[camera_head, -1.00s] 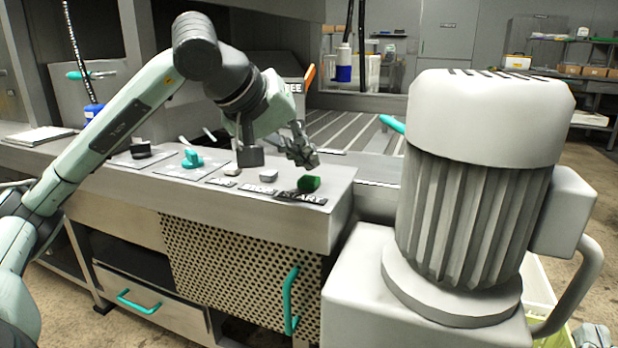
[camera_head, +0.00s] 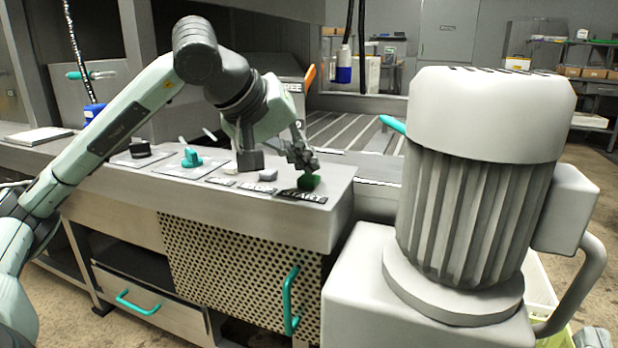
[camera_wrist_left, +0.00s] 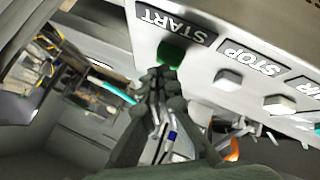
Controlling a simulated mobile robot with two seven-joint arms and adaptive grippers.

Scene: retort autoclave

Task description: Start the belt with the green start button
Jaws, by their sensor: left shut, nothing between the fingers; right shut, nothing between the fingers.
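The green start button (camera_head: 309,182) sits near the right end of the grey control panel (camera_head: 230,208), behind a START label (camera_head: 302,196). My left gripper (camera_head: 307,168) is shut and empty, its fingertips right at the top of the button and partly covering it. In the left wrist view the closed fingertips (camera_wrist_left: 160,74) meet the edge of the green button (camera_wrist_left: 170,54); I cannot tell whether it is pressed in. My right gripper is not in view.
A grey stop button (camera_head: 267,175) lies left of the green one, and a teal knob (camera_head: 191,158) and a black knob (camera_head: 140,149) further left. A large ribbed motor (camera_head: 470,200) stands close on the right. The slatted belt (camera_head: 350,132) lies behind the panel.

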